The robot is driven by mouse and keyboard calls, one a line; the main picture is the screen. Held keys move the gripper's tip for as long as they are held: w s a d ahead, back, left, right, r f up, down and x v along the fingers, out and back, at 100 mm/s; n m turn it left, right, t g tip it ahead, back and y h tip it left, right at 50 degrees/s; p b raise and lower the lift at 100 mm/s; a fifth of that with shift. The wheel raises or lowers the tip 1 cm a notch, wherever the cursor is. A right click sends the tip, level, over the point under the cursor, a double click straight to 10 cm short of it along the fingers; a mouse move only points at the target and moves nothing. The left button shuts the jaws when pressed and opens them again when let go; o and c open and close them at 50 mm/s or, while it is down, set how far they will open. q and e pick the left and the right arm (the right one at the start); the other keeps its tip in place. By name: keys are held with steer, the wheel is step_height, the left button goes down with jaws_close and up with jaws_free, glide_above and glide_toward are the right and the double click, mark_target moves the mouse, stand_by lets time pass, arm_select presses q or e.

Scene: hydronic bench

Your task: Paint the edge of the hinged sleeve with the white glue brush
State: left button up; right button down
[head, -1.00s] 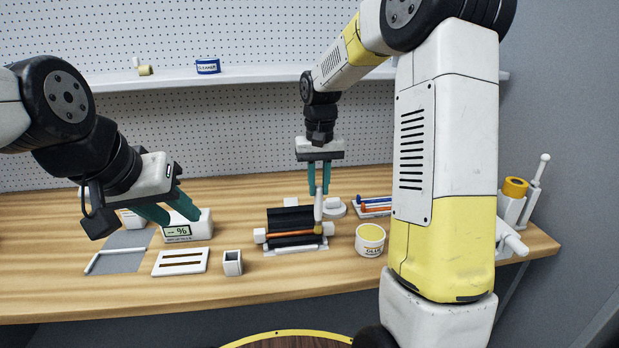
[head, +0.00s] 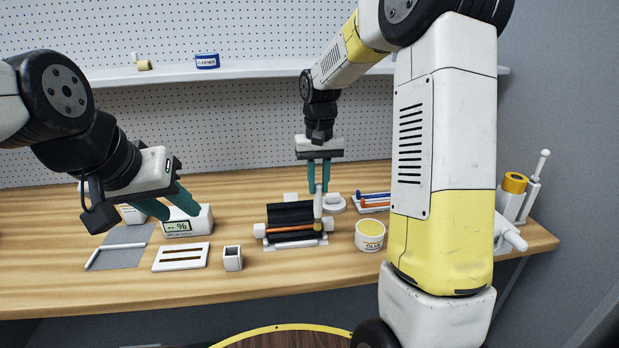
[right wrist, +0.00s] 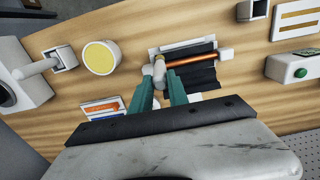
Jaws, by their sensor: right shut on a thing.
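The hinged sleeve (head: 290,212) is black and lies open in a white holder, with a copper pipe (head: 290,235) along it. My right gripper (head: 318,189) is shut on the white glue brush (head: 318,204), held upright over the sleeve's right end. The brush tip appears at the pipe's right part; I cannot tell whether it touches. In the right wrist view the brush (right wrist: 159,72) is between the green fingers (right wrist: 163,90), beside the sleeve (right wrist: 200,76). The glue pot (head: 369,236) stands open, right of the sleeve. My left gripper (head: 182,209) is open and empty at the left.
A meter with a % display (head: 187,222) is below my left gripper. A slotted white plate (head: 181,257), a small square cup (head: 233,258) and a grey mat (head: 122,250) lie at the front left. A tray with blue and orange sticks (head: 373,202) is behind the glue pot.

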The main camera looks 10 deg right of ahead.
steer(key=shift+f, duration=0.45)
stand_by(0.6)
steer(key=shift+a, duration=1.8)
steer(key=shift+a, duration=1.55)
steer(key=shift+a, duration=1.45)
